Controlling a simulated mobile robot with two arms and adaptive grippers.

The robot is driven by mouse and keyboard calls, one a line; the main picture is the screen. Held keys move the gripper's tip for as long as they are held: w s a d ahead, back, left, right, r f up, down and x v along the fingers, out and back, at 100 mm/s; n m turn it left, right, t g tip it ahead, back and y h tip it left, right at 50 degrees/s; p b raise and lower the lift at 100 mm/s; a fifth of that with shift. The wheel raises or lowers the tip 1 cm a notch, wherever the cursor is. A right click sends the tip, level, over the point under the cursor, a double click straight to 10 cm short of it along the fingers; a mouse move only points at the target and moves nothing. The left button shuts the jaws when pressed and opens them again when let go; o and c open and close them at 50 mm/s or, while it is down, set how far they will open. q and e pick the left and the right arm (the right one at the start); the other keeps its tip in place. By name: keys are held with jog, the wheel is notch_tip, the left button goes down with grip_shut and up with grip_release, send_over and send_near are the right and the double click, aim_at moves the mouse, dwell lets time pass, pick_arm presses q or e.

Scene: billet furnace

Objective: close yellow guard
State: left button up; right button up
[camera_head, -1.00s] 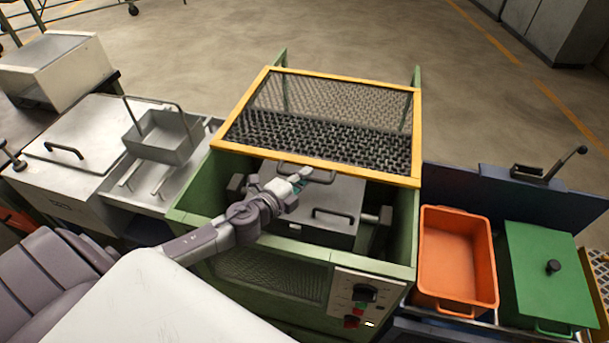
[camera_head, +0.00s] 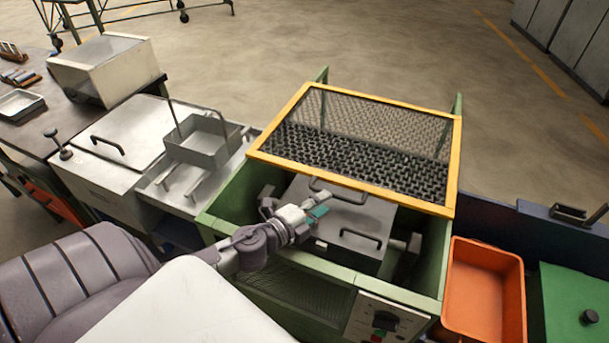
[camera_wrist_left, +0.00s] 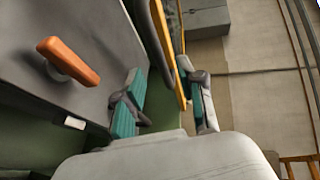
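The yellow guard (camera_head: 358,194) is a yellow-framed mesh panel, raised and tilted over the open top of a green machine (camera_head: 225,207). A dark bar handle (camera_head: 338,191) sits on its front edge. My left gripper (camera_head: 294,204) is just below and in front of that handle, with its fingers spread and nothing held. In the left wrist view, the teal-padded fingers of my gripper (camera_wrist_left: 167,98) are apart; the guard's yellow edge (camera_wrist_left: 175,55) and a dark bar show beyond and between them. Contact cannot be told. My right gripper is not in view.
Inside the machine is a grey lidded box (camera_head: 358,220) with its own handle. A control panel (camera_head: 385,318) is on the machine's front. A grey basket (camera_head: 203,147) stands to the left; an orange bin (camera_head: 483,290) and green lid (camera_head: 575,305) are to the right.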

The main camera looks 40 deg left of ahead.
pick_arm(q)
jog(key=v, duration=0.6)
jog(key=shift+s, duration=0.15)
